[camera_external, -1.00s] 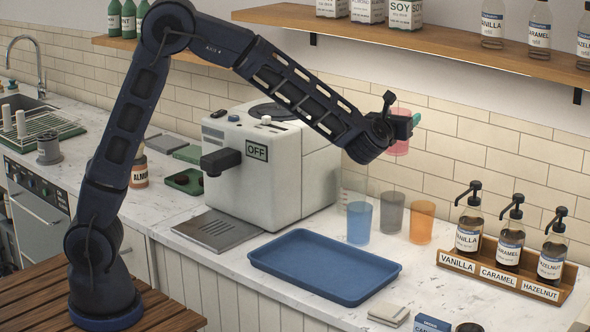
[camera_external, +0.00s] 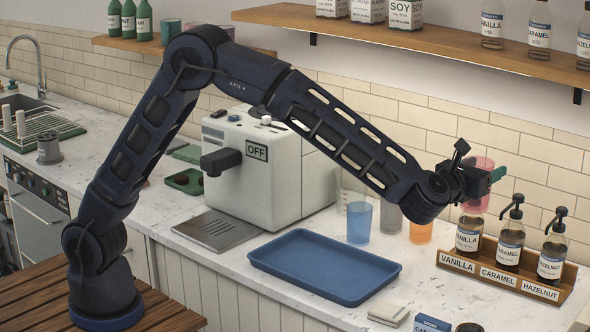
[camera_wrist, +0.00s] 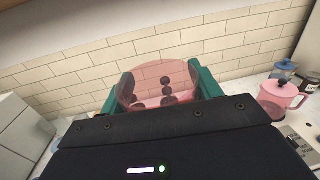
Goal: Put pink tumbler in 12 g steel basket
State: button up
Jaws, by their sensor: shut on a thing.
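My gripper (camera_external: 484,181) is shut on the pink tumbler (camera_external: 477,192) and holds it in the air, in front of the wall tiles and above the vanilla syrup bottle. In the wrist view, the see-through tumbler (camera_wrist: 150,82) sits between two green fingers, with dark shapes showing through it. The far finger shows in the external view; the other is mostly hidden. I cannot pick out a steel basket marked 12 g in either view.
A syrup rack (camera_external: 508,277) with pump bottles stands below my gripper. Blue (camera_external: 359,222), grey (camera_external: 391,217) and orange (camera_external: 420,232) cups stand left of it. An empty blue tray (camera_external: 325,266) lies in front. The shelf (camera_external: 440,42) is above. A pink pitcher (camera_wrist: 283,97) shows in the wrist view.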

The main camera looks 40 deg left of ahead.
jog(key=s+d+f+h, duration=0.1)
jog(key=s+d, duration=0.6)
notch_tip(320, 180, down, 24)
jog(key=shift+f+m, duration=0.15)
jog(key=shift+m, duration=0.25)
jog(key=shift+w+a, duration=0.1)
jog(key=o, duration=1.1)
jog(key=shift+f, duration=0.1)
jog(key=s, duration=0.4)
jog(key=s+a, duration=0.1)
jog(key=s, duration=0.2)
jog(key=s+a, duration=0.1)
jog(key=s, duration=0.3)
jog(key=shift+s+a, duration=0.15)
jog(key=shift+s, duration=0.2)
